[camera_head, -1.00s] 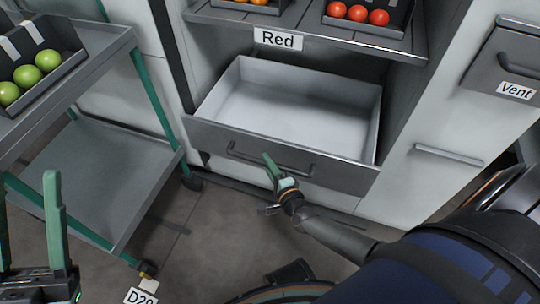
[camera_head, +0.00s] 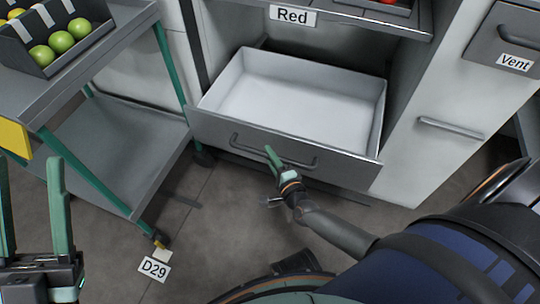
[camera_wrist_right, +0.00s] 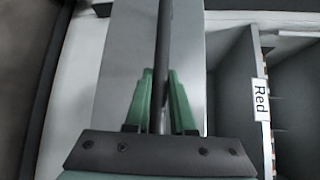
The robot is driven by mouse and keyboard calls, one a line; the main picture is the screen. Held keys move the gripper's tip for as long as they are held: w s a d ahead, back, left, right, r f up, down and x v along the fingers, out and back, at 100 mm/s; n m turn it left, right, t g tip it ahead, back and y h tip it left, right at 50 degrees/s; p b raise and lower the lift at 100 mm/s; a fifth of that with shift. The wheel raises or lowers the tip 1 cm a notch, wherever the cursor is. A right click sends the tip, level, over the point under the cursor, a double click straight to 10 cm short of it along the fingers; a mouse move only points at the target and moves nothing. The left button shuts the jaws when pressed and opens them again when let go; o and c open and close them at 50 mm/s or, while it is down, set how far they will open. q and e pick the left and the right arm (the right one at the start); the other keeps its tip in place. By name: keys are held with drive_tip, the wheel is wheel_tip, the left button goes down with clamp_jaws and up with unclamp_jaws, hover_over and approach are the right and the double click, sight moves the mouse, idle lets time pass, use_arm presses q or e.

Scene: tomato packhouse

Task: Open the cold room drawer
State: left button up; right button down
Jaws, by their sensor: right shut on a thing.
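The cold room drawer (camera_head: 222,128) stands pulled out below the shelf labelled Red, its white inside empty. Its dark bar handle (camera_head: 304,167) runs across the grey front. My right gripper (camera_head: 272,156) is at the handle's middle, shut on it. In the right wrist view the green fingers (camera_wrist_right: 160,92) close on both sides of the dark handle bar (camera_wrist_right: 163,45). My left gripper (camera_head: 32,205) is at the lower left, its two green fingers wide apart and nothing between them.
A grey cart (camera_head: 100,62) with green legs and green tomatoes (camera_head: 62,40) in a box stands left, close to the drawer. A Vent drawer (camera_head: 505,50) is at the upper right. A D29 floor label (camera_head: 154,267) lies near the cart's wheel. Bare floor shows before the drawer.

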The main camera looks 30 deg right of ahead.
drive_tip(key=c, duration=0.8)
unclamp_jaws()
drive_tip(key=shift+o, duration=0.2)
